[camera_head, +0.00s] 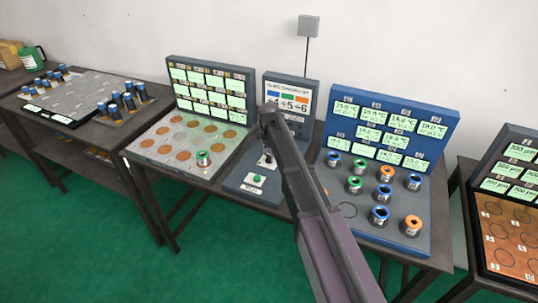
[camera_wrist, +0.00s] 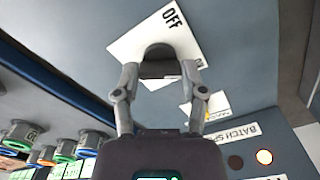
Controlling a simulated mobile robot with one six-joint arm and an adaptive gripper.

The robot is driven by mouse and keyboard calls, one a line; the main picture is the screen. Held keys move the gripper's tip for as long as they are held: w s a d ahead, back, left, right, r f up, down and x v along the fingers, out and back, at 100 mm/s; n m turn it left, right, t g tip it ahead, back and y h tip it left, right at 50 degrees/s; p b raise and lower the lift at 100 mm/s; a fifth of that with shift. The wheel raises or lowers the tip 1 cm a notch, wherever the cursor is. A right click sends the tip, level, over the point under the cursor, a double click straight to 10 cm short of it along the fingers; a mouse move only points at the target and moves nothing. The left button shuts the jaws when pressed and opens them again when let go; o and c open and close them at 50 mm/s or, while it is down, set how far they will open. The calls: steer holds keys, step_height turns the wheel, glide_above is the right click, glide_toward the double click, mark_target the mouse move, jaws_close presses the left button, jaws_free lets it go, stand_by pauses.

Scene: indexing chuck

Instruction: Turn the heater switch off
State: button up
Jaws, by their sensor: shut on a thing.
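The switch knob (camera_wrist: 157,52) is a dark round knob on a white plate (camera_wrist: 128,40) marked "OFF" in the wrist view. My gripper (camera_wrist: 159,70) has one finger on each side of the knob and is shut on it. The fingers and the foreshortened view hide part of the knob, and I cannot tell which way it points. In the head view my gripper (camera_head: 267,160) is low at the middle console (camera_head: 240,188), and my arm hides the switch there.
A blue panel (camera_head: 395,120) with several colored-ring cylinders stands right; a grey panel (camera_head: 167,68) with copper discs stands left.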

steer(key=shift+n, duration=0.5)
steer(key=n, duration=1.1)
stand_by(0.5)
steer(key=o, duration=1.2)
steer(key=shift+c, duration=0.2)
steer(key=shift+r, duration=0.1)
